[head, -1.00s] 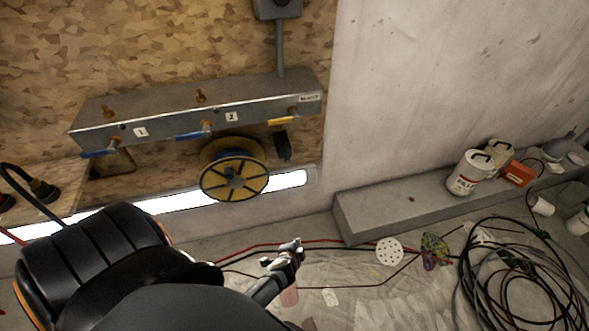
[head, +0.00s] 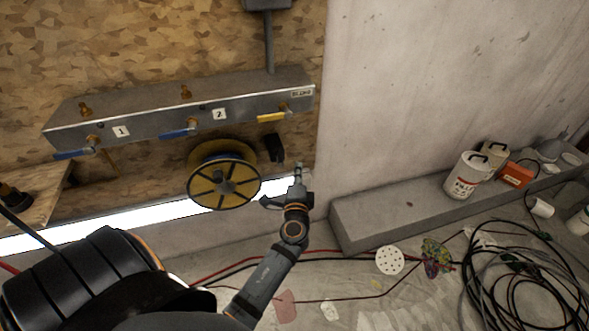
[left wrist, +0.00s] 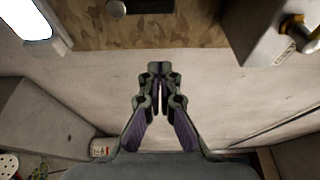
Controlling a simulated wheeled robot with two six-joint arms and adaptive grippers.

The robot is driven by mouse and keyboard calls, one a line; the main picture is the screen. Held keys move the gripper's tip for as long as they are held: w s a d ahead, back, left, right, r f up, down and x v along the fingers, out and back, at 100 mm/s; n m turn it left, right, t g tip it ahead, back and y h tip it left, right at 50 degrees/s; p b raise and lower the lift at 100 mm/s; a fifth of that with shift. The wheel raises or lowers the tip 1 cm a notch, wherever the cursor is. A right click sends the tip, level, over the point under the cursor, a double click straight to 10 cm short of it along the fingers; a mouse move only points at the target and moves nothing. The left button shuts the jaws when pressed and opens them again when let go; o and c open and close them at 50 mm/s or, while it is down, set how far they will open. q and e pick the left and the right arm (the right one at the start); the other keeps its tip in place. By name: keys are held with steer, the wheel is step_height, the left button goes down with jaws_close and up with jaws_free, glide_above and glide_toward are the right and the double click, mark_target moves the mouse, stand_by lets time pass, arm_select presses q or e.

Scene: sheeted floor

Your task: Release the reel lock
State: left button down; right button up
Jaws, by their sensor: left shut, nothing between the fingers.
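The reel (head: 223,182), with yellow flanges and black spokes, hangs below the grey metal manifold box (head: 185,112) on the wall. A small black block (head: 274,148) sits just right of the reel, under the yellow lever; I cannot tell if it is the reel lock. My left gripper (head: 298,170) is to the right of the reel and below the black block, apart from both in the picture. Its fingers (left wrist: 160,70) meet with nothing between them in the left wrist view. My right gripper is not in view.
The box carries blue levers (head: 179,132) and a yellow lever (head: 271,117). A bright strip (head: 110,221) runs behind the reel. A concrete ledge (head: 400,210) holds white buckets (head: 466,175); coiled cables (head: 525,270) lie on the floor at right.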

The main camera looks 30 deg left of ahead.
mark_target(279, 155)
arm_select(q)
steer(key=w+a+p, duration=0.2)
steer(key=w+a, duration=0.1)
steer(key=a, duration=0.3)
steer(key=shift+a, duration=0.1)
stand_by(0.4)
